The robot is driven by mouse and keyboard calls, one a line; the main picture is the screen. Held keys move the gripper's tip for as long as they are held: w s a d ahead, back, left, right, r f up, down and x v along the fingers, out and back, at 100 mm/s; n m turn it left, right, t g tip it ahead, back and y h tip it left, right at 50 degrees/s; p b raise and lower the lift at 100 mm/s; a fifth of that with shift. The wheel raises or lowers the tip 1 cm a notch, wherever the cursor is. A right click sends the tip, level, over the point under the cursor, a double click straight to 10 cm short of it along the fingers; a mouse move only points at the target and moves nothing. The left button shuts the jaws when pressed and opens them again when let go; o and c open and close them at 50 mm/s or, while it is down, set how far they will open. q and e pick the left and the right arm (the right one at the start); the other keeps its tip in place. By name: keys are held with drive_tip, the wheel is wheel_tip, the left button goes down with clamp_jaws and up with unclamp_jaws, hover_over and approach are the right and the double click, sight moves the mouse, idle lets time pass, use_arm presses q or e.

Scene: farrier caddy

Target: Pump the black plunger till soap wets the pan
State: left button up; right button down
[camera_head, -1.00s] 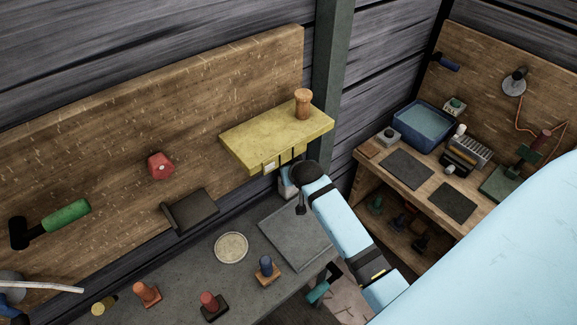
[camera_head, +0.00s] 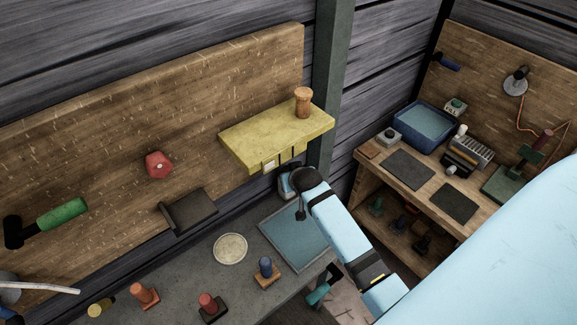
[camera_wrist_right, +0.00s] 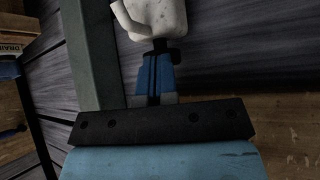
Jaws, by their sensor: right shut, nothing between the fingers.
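The square pan (camera_head: 272,232) lies at the right end of the grey bench; its floor is covered with a bluish sheen of liquid. My left gripper is not in view.
The yellow shelf (camera_head: 270,137) hangs close above the dispenser and bears a wooden peg (camera_head: 303,102). A round pale disc (camera_head: 230,249) and several stamp-like handles lie left of the pan. A second bench (camera_head: 385,170) with a blue basin (camera_head: 423,125) stands right.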

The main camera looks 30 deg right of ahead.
drive_tip(key=shift+r, duration=0.1)
wheel_tip(320, 180, up, 4)
drive_tip(key=p, duration=0.3)
idle(0.3)
idle(0.6)
